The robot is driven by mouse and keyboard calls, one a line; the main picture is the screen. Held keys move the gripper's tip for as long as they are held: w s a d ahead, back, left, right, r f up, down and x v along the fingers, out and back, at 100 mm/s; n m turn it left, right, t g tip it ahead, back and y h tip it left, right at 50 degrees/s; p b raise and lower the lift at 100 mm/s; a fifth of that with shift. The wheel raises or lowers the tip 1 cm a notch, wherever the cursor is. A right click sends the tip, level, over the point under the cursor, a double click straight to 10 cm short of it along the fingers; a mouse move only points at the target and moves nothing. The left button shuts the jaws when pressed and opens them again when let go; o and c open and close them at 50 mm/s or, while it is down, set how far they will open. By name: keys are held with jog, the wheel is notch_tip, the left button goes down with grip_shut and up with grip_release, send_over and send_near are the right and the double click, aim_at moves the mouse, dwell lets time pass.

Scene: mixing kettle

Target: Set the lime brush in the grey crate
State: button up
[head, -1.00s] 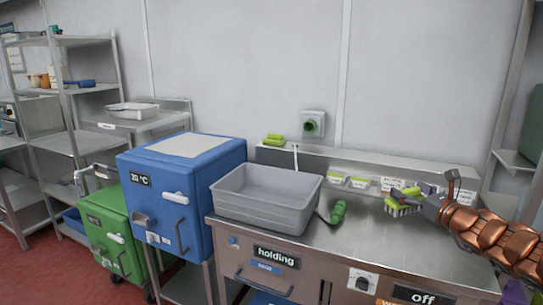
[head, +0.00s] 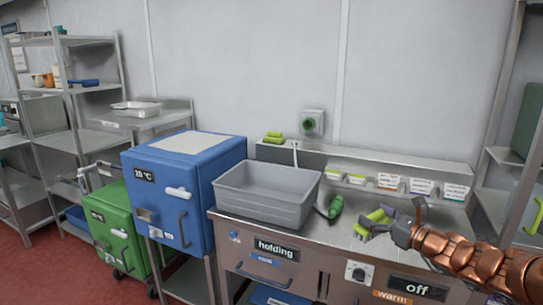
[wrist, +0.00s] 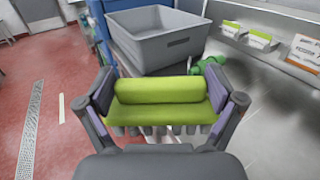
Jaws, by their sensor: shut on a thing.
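The lime brush (wrist: 160,100) is held crosswise between the two fingers of my gripper (wrist: 165,105), bristles down, in the wrist view. In the head view the brush (head: 372,222) is at the tip of my gripper (head: 392,222), over the right part of the steel counter. The grey crate (head: 266,192) stands on the counter to the left of my gripper, and its visible inside looks empty. In the wrist view the crate (wrist: 155,45) is ahead, beyond the brush. The brush is outside the crate.
A green-handled tool (head: 336,207) lies on the counter right beside the crate, between it and my gripper. A blue box cabinet (head: 180,190) stands left of the crate. Labelled holders (head: 390,182) line the ledge behind. A green item (head: 273,138) sits on the back ledge.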

jog(key=s+a+f+n+g+y+b, duration=0.1)
jog(key=s+a+f+n+g+y, duration=0.35)
jog(key=a+f, duration=0.55)
notch_tip(320, 180, down, 8)
jog(key=b, duration=0.9)
jog(key=shift+m, duration=0.35)
notch_tip(320, 180, up, 6)
jog(key=p, duration=1.3)
jog(key=shift+a+f, duration=0.15)
jog(key=shift+f, duration=0.1)
jog(key=shift+a+f, duration=0.1)
